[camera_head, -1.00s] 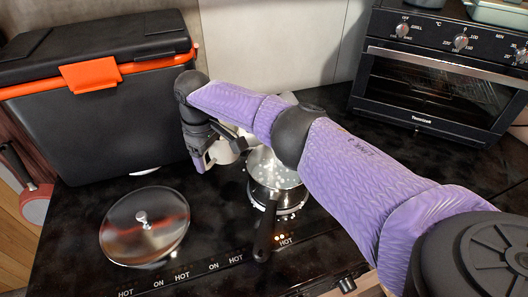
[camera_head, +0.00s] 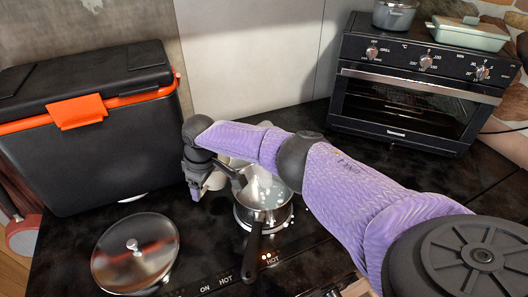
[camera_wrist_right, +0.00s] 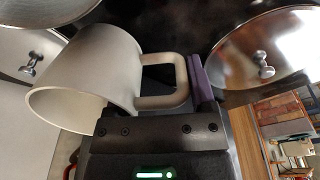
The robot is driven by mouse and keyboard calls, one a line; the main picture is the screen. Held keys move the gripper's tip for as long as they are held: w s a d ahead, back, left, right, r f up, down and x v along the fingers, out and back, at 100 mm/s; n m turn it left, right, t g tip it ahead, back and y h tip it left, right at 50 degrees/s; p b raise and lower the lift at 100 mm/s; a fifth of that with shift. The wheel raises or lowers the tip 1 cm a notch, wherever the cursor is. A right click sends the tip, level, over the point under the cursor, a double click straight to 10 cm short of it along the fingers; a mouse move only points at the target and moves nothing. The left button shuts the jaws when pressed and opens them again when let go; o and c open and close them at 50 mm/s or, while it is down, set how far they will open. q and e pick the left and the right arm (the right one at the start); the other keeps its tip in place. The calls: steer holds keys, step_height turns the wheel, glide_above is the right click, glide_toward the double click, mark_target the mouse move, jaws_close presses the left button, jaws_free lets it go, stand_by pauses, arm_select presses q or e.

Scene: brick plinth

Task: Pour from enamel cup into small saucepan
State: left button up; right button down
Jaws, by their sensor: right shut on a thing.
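The small saucepan (camera_head: 277,216) stands on the dark hob with its black handle towards me. White bits lie inside it. The enamel cup (camera_head: 216,180) is just left of the saucepan, partly hidden by my right arm. My right gripper (camera_head: 198,180) is shut on the cup's handle. In the right wrist view, the pale cup (camera_wrist_right: 85,75) lies tilted, with its mouth towards the lower left, and the gripper (camera_wrist_right: 190,80) is at its squared handle. I cannot see the cup's contents. My left gripper is out of view.
A glass lid (camera_head: 150,248) with a metal knob lies on the hob at the front left. A black cool box (camera_head: 90,155) with an orange latch stands behind it. A toaster oven (camera_head: 400,105) stands at the back right, carrying a grey pot (camera_head: 395,16) and a pale green dish (camera_head: 468,35).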

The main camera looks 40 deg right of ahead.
steer(key=p, duration=0.1)
steer(key=r+t+p, duration=0.1)
steer(key=s+r+p, duration=0.1)
steer(key=shift+d+y, duration=0.25)
steer(key=shift+y, duration=0.15)
steer(key=shift+s+d+r+t+y+p, duration=0.15)
steer(key=shift+s+r+t+y+p, duration=0.15)
steer(key=shift+r+t+p, duration=0.35)
steer(key=shift+s+d+r+t+y+p, duration=0.2)
steer(key=shift+s+r+t+p, duration=0.2)
steer(key=shift+p, duration=0.3)
steer(key=shift+s+d+r+t+y+p, duration=0.2)
steer(key=shift+r+t+p, duration=0.25)
steer(key=shift+r+p, duration=0.2)
steer(key=shift+s+d+r+p, duration=0.1)
steer(key=shift+s+r+p, duration=0.15)
steer(key=shift+r+p, duration=0.15)
steer(key=shift+s+d+r+t+y, duration=0.1)
steer(key=shift+s+r+t+y, duration=0.1)
steer(key=shift+r+t+y, duration=0.25)
steer(key=shift+s+d+f+t+b, duration=0.1)
steer(key=shift+s+f+t+b, duration=0.1)
steer(key=shift+f+t+b, duration=0.4)
steer(key=shift+t+y+b, duration=0.35)
steer(key=shift+t+b, duration=0.2)
steer(key=shift+b, duration=0.35)
steer(key=shift+s+f+t+y+b, duration=0.1)
steer(key=shift+f+t+y+b, duration=0.25)
steer(key=shift+b, duration=0.45)
